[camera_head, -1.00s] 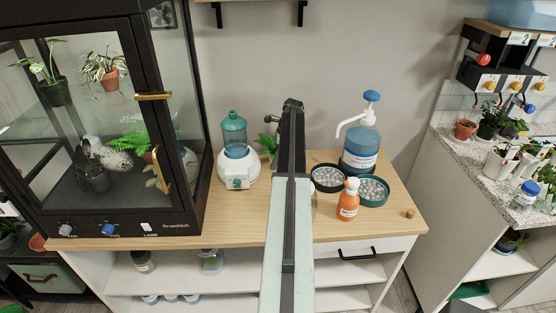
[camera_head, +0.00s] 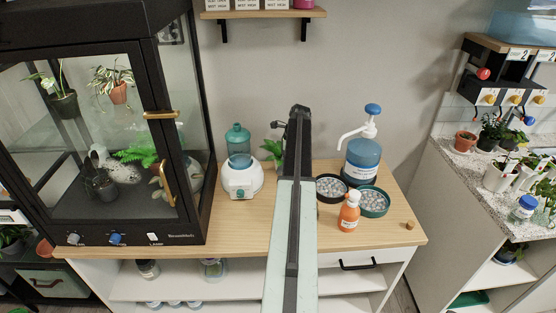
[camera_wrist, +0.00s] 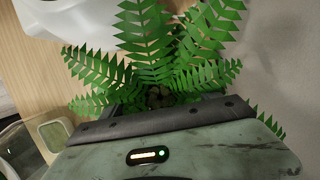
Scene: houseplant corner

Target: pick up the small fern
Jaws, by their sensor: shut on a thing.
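The small fern (camera_wrist: 160,55) fills the middle of the wrist view, with long toothed green fronds fanning out around dark soil. Its pot is mostly hidden behind my gripper (camera_wrist: 158,104), which is shut on it at the near side. In the head view, a few green leaves of the fern (camera_head: 273,149) show just left of my arm, at the back of the wooden cabinet top. My arm hides the rest of the plant and my gripper there.
A white-based device with a green bottle (camera_head: 241,178) stands close left of the fern. Right of my arm are two pebble dishes (camera_head: 372,201), an orange bottle (camera_head: 349,212) and a blue pump bottle (camera_head: 363,158). A black glass cabinet (camera_head: 187,226) stands left. A wall shelf (camera_head: 262,14) hangs above.

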